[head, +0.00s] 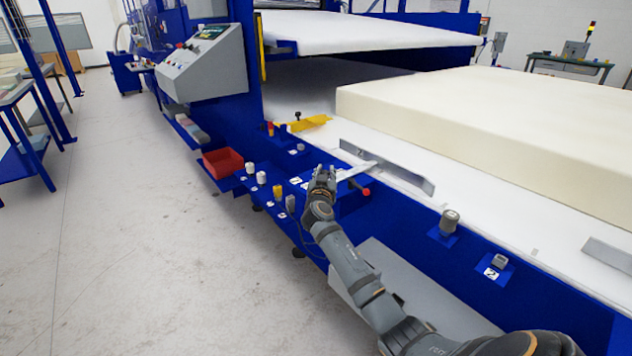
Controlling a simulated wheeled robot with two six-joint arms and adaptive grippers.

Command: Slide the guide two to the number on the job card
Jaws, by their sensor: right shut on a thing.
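A grey metal guide plate (400,172) stands on the white bed in front of the foam block (500,115). A pale bar (357,171) runs from it toward my right gripper (321,174). My right gripper is shut at the near end of this bar, on a small part mostly hidden by its fingers. A second grey guide plate (609,254) is cut off at the right edge. I cannot make out a job card with a readable number. My left gripper is out of view.
A red-tipped lever (366,191) is just right of the gripper. Several small posts, a red bin (223,162) and a grey knob (449,222) line the blue rail. A yellow bracket (305,123) lies farther back.

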